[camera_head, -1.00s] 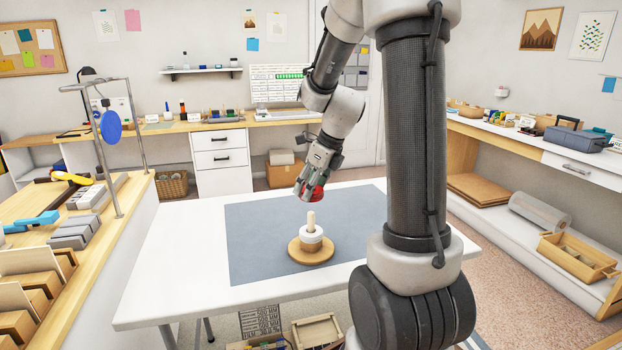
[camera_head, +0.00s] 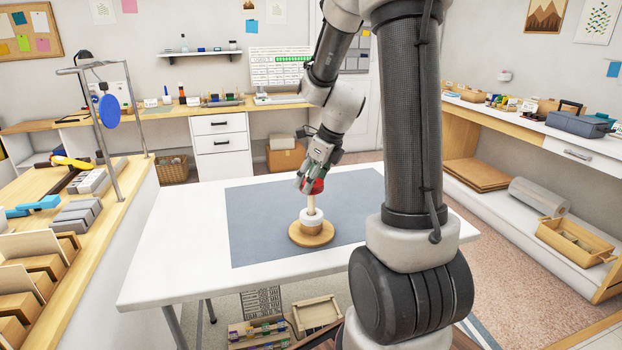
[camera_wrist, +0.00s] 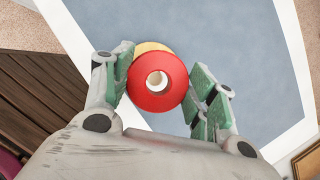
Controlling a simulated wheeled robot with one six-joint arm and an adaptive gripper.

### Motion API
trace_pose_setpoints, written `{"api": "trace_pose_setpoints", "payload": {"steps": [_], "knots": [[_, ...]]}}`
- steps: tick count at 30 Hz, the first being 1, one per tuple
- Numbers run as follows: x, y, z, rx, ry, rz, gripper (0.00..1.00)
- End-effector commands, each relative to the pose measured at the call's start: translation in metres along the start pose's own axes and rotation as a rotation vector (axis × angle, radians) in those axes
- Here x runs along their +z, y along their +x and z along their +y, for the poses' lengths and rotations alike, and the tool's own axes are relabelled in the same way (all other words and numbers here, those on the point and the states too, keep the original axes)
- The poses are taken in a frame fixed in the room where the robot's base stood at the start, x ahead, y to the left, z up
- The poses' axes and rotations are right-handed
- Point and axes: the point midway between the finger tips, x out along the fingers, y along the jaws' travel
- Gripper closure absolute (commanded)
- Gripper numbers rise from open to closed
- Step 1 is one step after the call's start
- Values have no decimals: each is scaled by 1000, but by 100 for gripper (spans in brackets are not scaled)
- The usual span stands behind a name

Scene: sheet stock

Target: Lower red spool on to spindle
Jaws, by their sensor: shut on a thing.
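The red spool (camera_head: 318,187) is held between the fingers of my gripper (camera_head: 312,181), over the mat. In the wrist view the red spool (camera_wrist: 157,99) lies flat-face toward the camera, between the green pads of my gripper (camera_wrist: 158,83). A pale patch shows through its centre hole. The spindle's light post (camera_head: 311,204) stands upright just below the red spool; I cannot tell whether its tip is inside the hole. A white spool (camera_head: 311,219) sits around the post, above the round wooden base (camera_head: 300,238). In the wrist view part of a yellowish disc shows behind the red spool.
The grey-blue mat (camera_head: 255,215) lies on a white table (camera_head: 175,235), with clear room around the base. A bench with a metal frame and blue disc (camera_head: 110,119) stands at the left. Boxes (camera_head: 315,314) lie below the table's front edge.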

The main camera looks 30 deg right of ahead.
Motion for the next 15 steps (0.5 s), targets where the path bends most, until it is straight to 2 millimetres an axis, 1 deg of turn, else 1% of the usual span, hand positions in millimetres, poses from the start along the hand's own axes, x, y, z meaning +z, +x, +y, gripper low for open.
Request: {"api": "trace_pose_setpoints", "payload": {"steps": [15], "knots": [[-3,7,0,0,1,0,90]]}}
